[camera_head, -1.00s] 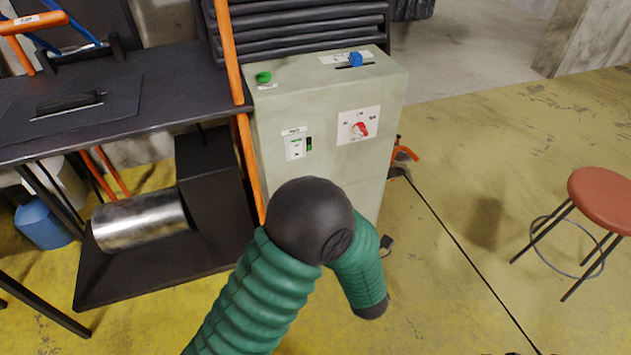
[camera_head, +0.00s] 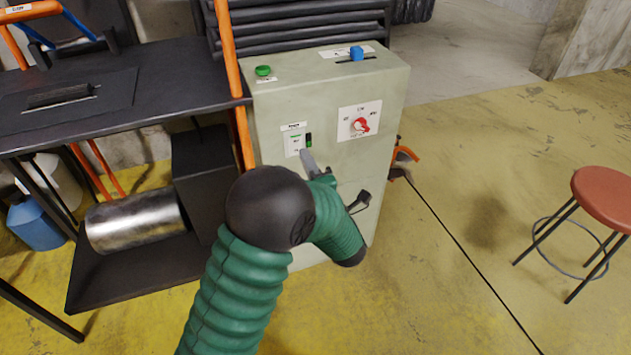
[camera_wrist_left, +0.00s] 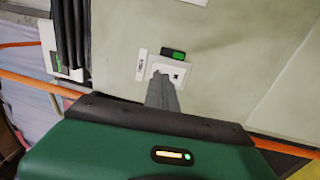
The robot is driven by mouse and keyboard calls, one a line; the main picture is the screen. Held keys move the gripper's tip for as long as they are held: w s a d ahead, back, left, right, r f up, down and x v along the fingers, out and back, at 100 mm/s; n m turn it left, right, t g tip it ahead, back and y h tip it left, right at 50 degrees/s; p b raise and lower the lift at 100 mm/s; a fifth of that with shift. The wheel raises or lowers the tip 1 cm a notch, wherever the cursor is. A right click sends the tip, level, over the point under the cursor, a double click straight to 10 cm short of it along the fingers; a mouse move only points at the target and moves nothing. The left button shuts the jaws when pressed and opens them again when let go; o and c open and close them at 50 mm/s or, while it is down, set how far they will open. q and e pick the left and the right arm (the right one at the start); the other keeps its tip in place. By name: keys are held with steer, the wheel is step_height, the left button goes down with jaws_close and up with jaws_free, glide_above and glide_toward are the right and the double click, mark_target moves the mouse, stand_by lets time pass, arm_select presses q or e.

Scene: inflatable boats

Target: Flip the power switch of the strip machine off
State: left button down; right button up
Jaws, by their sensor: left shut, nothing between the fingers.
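The strip machine is a pale green cabinet (camera_head: 345,95) in the middle of the head view. Its power switch (camera_head: 308,140) is a small black rocker with a green part, beside a white label plate (camera_head: 293,142) on the front face. My left gripper (camera_head: 307,156) is shut and empty, with its tip just below the switch and label. In the left wrist view the closed fingers (camera_wrist_left: 161,82) overlap the white plate (camera_wrist_left: 177,72), and the black and green switch (camera_wrist_left: 173,54) lies just beyond it. I cannot tell whether the tip touches the panel. My right gripper is not in view.
A red rotary knob (camera_head: 361,125) is on the same face. A green button (camera_head: 263,70) and a blue slider (camera_head: 356,53) are on top. A dark workbench (camera_head: 110,115) with orange bars stands left. A red stool (camera_head: 606,195) stands right on open yellow floor.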

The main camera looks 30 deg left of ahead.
mark_target(299, 141)
arm_select(q)
steer(key=x, duration=0.2)
steer(key=shift+w+a+f+b, duration=0.1)
steer(key=shift+w+a+b, duration=0.1)
steer(key=shift+b, duration=0.15)
steer(key=shift+w+a, duration=0.25)
steer(key=shift+w+a+r, duration=0.15)
steer(key=shift+a+r, duration=0.05)
steer(key=shift+r, duration=0.1)
steer(key=shift+d+r, duration=0.1)
